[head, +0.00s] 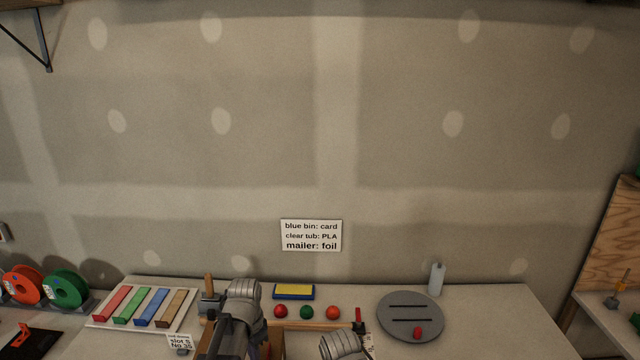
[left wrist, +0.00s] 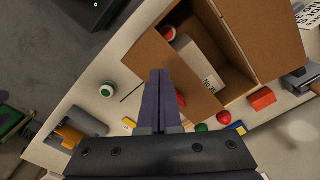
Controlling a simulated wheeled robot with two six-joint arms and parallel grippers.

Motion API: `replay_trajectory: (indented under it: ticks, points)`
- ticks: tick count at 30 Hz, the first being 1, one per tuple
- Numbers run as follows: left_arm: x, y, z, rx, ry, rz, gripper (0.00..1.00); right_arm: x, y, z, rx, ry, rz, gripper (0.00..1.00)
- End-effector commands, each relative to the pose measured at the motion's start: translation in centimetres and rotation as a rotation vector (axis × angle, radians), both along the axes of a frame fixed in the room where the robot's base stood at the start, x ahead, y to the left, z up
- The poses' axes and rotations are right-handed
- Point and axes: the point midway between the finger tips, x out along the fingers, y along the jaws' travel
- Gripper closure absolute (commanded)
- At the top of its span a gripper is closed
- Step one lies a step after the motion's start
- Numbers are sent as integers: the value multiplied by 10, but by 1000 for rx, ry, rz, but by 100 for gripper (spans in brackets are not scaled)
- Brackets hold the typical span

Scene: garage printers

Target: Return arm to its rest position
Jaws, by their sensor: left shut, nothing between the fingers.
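My left gripper (left wrist: 160,100) shows in the left wrist view with its two dark fingers together and nothing between them. The fingertips are over the near edge of an open cardboard box (left wrist: 158,50); I cannot tell whether they touch it. In the head view my left arm reaches up over the table, its gripper hidden below the arm or the picture edge. A part of my right arm shows at the bottom, right of centre, and its gripper is out of view.
The box holds a white printed carton (left wrist: 197,62). On the table (head: 509,322) are a board of coloured bars (head: 134,307), a yellow and blue block (head: 293,291), several balls (head: 306,312), a grey slotted disc (head: 395,322) and a pale bottle (head: 436,279). Spools (head: 66,288) stand at left.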

Motion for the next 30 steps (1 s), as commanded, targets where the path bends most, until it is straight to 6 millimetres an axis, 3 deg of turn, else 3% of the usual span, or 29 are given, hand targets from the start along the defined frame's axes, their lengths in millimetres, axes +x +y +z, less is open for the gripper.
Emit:
replay_trajectory:
  ticks: [5,12,18,22,30]
  points:
    - [-7,-6,-6,3,2,9,100,0,0,-6,1,0,-5,50]
    - [-87,-71,-55,59,16,178,100,0,0,-55,0,0,-1,50]
    - [-136,-99,-76,103,8,308,100,0,0,-77,-1,0,2,50]
    - [-144,-104,-78,112,6,342,100,0,0,-79,-1,0,2,50]
    - [-143,-105,-76,113,5,347,100,0,0,-77,-1,0,2,50]
